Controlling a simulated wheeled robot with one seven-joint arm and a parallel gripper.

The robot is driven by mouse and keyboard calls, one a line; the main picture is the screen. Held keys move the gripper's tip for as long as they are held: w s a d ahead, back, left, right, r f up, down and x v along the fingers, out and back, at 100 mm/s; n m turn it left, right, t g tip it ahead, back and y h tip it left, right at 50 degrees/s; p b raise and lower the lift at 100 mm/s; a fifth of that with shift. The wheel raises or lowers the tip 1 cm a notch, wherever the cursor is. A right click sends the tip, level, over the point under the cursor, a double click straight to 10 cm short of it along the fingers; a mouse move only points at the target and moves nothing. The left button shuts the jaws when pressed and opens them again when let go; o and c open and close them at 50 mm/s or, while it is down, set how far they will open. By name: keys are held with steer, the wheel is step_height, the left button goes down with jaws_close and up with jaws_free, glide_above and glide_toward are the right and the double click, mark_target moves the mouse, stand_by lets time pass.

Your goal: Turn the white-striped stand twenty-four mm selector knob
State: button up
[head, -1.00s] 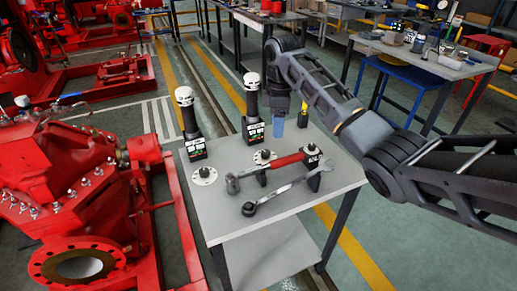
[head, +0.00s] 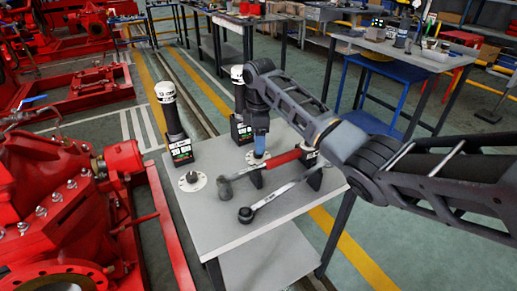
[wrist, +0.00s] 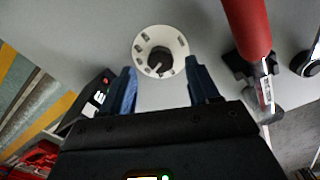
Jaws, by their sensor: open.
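A black knob (wrist: 159,63) with a pale pointer stripe sits in the middle of a round white plate (wrist: 172,36) with dark marks, in the wrist view. In the head view this white plate (head: 250,160) lies on the grey bench, and my fingers mostly hide its knob. My gripper (wrist: 161,75) is open, its blue fingers apart on either side of the knob in the wrist view. In the head view my gripper (head: 260,153) points down over the plate. I cannot tell whether the fingers touch the knob. A similar knob (head: 191,177) on a white plate stands to the left.
A red-handled wrench (head: 285,159) lies close to the right of the plate, with a dark ratchet (head: 246,214) in front. Two black-and-white upright devices (head: 172,120) stand behind. A red pump (head: 60,205) is on the left. The bench's front (head: 230,240) is clear.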

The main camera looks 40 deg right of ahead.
steer(key=shift+f, duration=1.7)
steer(key=c, duration=1)
